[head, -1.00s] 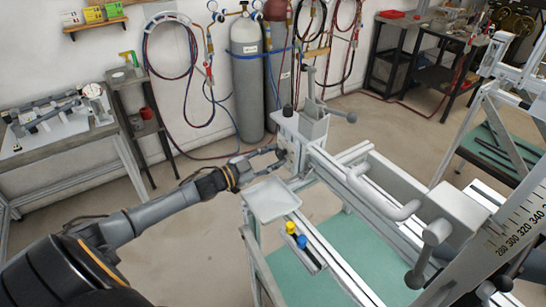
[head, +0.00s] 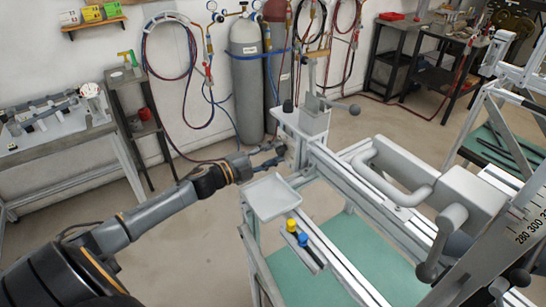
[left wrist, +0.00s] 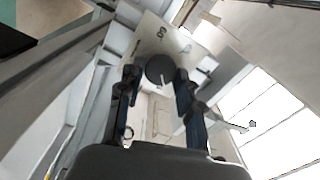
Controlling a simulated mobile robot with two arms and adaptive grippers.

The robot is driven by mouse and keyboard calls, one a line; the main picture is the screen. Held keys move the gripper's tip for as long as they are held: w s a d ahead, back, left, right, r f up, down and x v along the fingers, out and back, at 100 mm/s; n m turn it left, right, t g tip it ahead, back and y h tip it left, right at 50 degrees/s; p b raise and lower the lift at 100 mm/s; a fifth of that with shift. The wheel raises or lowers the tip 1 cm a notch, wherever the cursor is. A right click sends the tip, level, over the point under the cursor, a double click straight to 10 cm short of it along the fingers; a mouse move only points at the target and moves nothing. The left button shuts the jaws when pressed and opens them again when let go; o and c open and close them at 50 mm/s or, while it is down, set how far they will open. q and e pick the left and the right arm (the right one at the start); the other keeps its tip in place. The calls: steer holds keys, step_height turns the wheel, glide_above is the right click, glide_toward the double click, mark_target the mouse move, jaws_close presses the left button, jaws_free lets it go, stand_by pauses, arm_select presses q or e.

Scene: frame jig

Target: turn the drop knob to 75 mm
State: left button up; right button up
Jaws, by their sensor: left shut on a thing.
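The drop knob (left wrist: 160,70) is a dark round knob with a white pointer line, on the end of the grey frame jig (head: 303,118). My right gripper is not in view.
A small white tray (head: 272,198) and yellow and blue capped items (head: 292,226) are beside the jig rail. Gas cylinders (head: 246,75) and hoses stand at the back wall. A bench (head: 50,150) is at the left. Floor between bench and jig is clear.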

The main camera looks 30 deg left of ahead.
arm_select(q)
steer(key=shift+f+m+b, duration=0.15)
steer(key=shift+m+b, duration=0.4)
steer(key=shift+m, duration=0.75)
steer(key=o, duration=1.1)
steer(key=v, duration=1.2)
steer(key=shift+s+d, duration=0.1)
